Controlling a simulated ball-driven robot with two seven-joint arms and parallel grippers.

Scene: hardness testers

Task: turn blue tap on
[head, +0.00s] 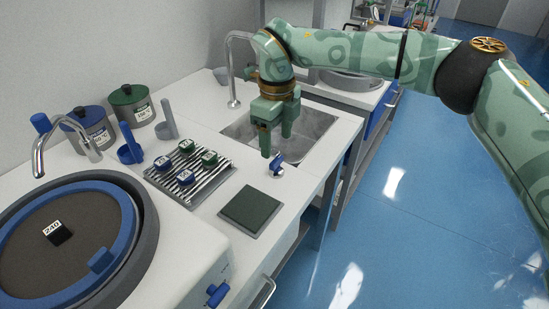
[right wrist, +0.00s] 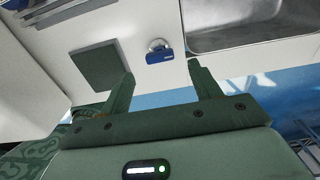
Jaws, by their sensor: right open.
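A small blue tap handle (head: 277,163) on a round pale base sits on the white worktop in front of the sink. In the right wrist view the blue handle (right wrist: 160,56) shows ahead, between the lines of my two fingers. My right gripper (head: 276,143) is open and empty, pointing down above the sink's near edge, close to the handle. In the right wrist view its green fingers (right wrist: 160,73) are apart; I see no contact with the handle. A second blue handle (head: 217,294) is on the front of the left unit. My left gripper is not in view.
The steel sink (head: 309,129) with its tall spout (head: 232,70) lies behind the handle. A dark green pad (head: 250,210) and a rack (head: 188,173) of blue and green pieces lie nearby. Blue floor (head: 400,230) is open at right.

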